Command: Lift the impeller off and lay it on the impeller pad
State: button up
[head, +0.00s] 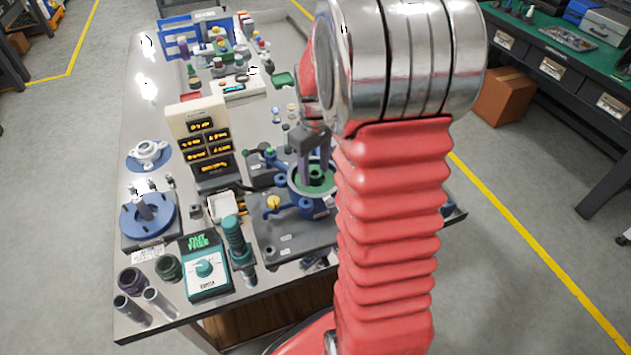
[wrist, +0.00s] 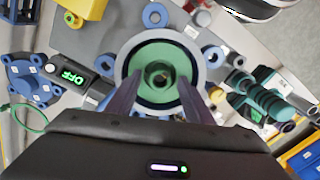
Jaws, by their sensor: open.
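The pump housing (head: 300,196) is blue and stands on a grey base at the front right of the bench. Inside its rim lies a green round part with a dark central hub, which looks like the impeller (wrist: 146,57). My gripper (head: 315,178) points down over it. In the wrist view my open fingers (wrist: 159,90) stand on either side of the hub, with a gap around it; whether they touch the green part I cannot tell. A small green pad (head: 284,79) lies farther back; I cannot tell whether it is the impeller pad.
A white ported part sits on a round blue pad (head: 133,160) at the left. A display stand (head: 190,118) rises left of the pump. A teal control box (head: 206,274) and a teal cylindrical tool (head: 236,240) stand at the front. My arm hides the bench's right side.

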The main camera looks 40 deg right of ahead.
dwell(0.4)
grip_shut()
dwell(0.4)
